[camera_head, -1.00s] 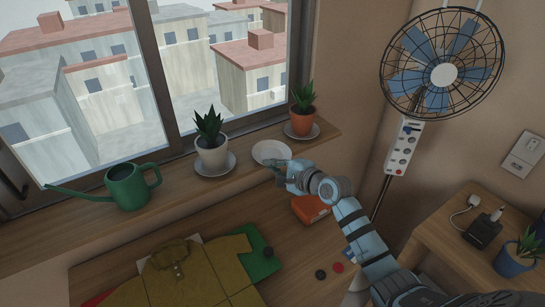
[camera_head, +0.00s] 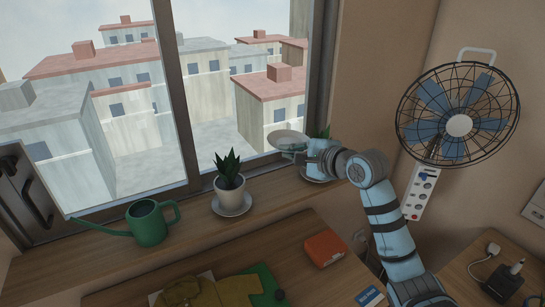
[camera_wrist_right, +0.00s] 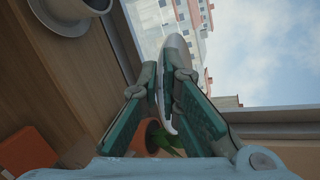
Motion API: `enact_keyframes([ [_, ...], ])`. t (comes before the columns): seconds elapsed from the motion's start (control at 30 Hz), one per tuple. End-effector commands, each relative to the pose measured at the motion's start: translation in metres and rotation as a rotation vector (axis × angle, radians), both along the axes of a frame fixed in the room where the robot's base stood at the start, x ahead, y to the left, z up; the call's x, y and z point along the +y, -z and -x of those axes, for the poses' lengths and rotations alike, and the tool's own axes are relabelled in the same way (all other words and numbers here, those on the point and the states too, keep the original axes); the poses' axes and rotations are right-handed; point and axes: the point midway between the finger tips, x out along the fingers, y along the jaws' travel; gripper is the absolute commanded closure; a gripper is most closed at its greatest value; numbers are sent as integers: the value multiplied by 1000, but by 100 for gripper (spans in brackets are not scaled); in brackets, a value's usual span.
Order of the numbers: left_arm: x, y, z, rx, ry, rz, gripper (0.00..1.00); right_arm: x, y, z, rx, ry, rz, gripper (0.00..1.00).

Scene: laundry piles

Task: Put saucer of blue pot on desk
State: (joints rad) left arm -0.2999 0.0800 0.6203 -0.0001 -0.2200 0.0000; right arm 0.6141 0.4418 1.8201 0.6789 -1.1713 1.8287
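A white saucer (camera_head: 288,139) is held up in front of the window, above the sill, by my right gripper (camera_head: 301,148). In the right wrist view the saucer (camera_wrist_right: 178,52) shows nearly edge-on between the green pads of my right gripper (camera_wrist_right: 166,88), which is shut on its rim. A wooden desk (camera_head: 455,292) is at the lower right. The blue pot is outside the head view; only dark leaf tips may show at the bottom right corner. My left gripper is not in view.
On the sill (camera_head: 270,204) stand a green watering can (camera_head: 148,224) and a white plant pot (camera_head: 230,188) on its saucer. Another plant is partly hidden behind my right gripper. A fan (camera_head: 458,115) hangs right; chargers (camera_head: 503,283) lie on the desk. An orange box (camera_head: 324,248) lies below the sill.

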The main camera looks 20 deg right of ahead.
Motion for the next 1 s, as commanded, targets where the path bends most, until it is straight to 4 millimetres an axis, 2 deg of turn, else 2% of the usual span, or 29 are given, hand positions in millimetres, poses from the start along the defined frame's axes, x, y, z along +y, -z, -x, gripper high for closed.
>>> enact_keyframes([
  [0.2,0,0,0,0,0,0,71,2,-13,-2,-3,-18,0,100],
  [0.37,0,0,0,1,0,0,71,22,-45,1,-8,-102,0,100],
  [0.47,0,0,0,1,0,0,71,34,-73,11,-8,-162,2,100],
  [0.53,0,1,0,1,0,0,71,40,-89,25,-7,-216,5,100],
  [0.6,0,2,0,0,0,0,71,45,-96,46,-3,-277,8,100],
  [0.67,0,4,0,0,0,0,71,50,-93,68,1,-330,9,100],
  [0.77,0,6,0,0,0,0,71,58,-77,104,7,-414,11,100],
  [1.0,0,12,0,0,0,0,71,81,-11,179,16,-574,4,100],
])
